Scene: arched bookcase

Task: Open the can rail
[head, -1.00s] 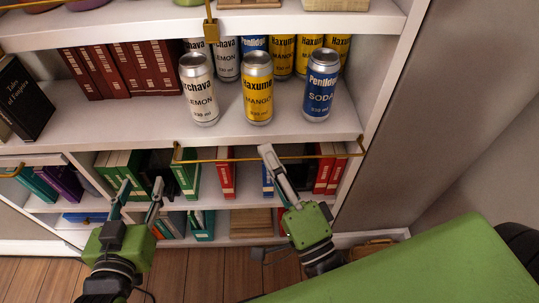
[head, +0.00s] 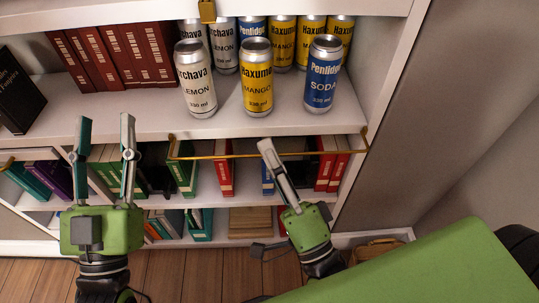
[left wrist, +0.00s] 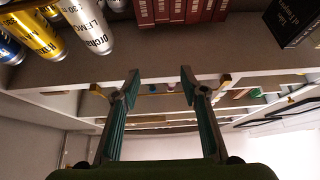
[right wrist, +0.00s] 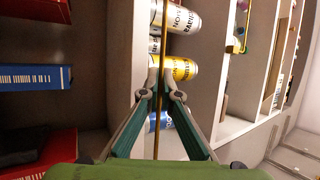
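The can rail (head: 230,156) is a thin brass bar with bent ends at the front edge of the can shelf (head: 140,115). In the head view it lies just below the shelf's front edge. My right gripper (head: 264,144) is at the middle of the rail. In the right wrist view the rail (right wrist: 160,35) runs between its fingertips (right wrist: 160,88), which are close together on it. My left gripper (head: 104,120) is open and empty, left of the rail. Its spread fingers also show in the left wrist view (left wrist: 159,78).
A lemon can (head: 197,88), a mango can (head: 257,85) and a soda can (head: 322,80) stand in front of several more cans. Red books (head: 115,55) stand left of them. Books fill the shelf below, and a grey side wall (head: 400,130) bounds the right.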

